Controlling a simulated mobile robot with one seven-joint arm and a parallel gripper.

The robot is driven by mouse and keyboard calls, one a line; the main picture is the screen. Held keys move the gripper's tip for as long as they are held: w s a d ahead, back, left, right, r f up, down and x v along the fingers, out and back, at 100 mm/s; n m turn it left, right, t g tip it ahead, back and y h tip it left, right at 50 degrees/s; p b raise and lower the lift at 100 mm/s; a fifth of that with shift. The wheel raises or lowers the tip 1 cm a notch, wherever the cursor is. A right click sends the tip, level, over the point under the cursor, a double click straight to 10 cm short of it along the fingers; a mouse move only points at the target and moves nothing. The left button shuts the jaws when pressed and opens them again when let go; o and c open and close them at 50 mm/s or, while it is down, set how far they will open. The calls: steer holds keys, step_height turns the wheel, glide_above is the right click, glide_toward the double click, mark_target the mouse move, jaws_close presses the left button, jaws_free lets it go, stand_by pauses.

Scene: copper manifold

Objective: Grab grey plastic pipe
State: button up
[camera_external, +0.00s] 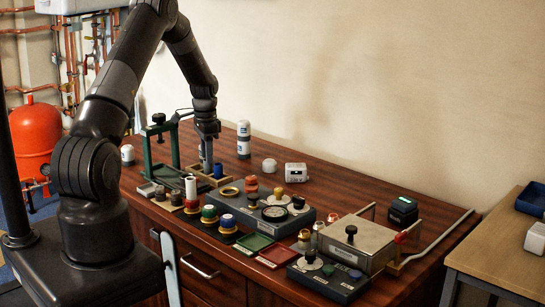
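My gripper (207,137) points straight down over the left part of the brown wooden table, beside a green metal frame. A slim grey upright piece (206,158), which looks like the grey plastic pipe, stands directly below and between the fingertips. Its lower end is at a small wooden holder (203,185), next to a blue cylinder (218,171). The fingers overlap the top of the grey piece in this view. It is too small to tell whether they touch it or how far apart they are.
The green frame (174,150) stands close left of my gripper. A metal box (357,244) sits further right. The table's back right is mostly clear.

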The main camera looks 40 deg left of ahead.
mark_target(208, 168)
step_height(208, 168, down, 4)
steer(key=shift+d+r, duration=0.1)
steer(key=shift+r, duration=0.1)
steer(key=shift+c, duration=0.4)
steer(key=c, duration=0.6)
steer(key=shift+r, duration=0.15)
steer(key=shift+c, duration=0.2)
